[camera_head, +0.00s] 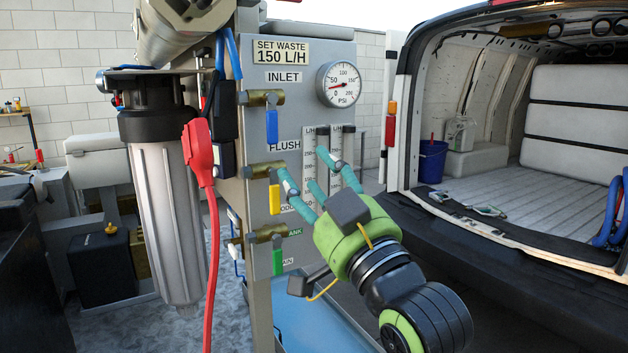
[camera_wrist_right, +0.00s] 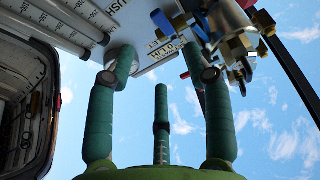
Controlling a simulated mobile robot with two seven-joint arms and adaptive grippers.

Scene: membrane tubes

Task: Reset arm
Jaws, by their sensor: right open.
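My right gripper (camera_head: 306,168) has a green body and several teal fingers. It comes in from the lower right and is in front of the grey control panel (camera_head: 300,105). Its fingers are spread apart with nothing between them, and they cover part of the flow meters. The spread fingers also show in the right wrist view (camera_wrist_right: 161,62), with the panel edge and valves beyond them. I cannot tell whether a fingertip touches the panel. My left gripper is not in view.
Blue (camera_head: 272,128), yellow (camera_head: 274,197) and green (camera_head: 278,256) valve handles stick out left of the gripper. A filter housing (camera_head: 165,210) and a red cable (camera_head: 213,260) hang farther left. An open van (camera_head: 520,235) stands at the right.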

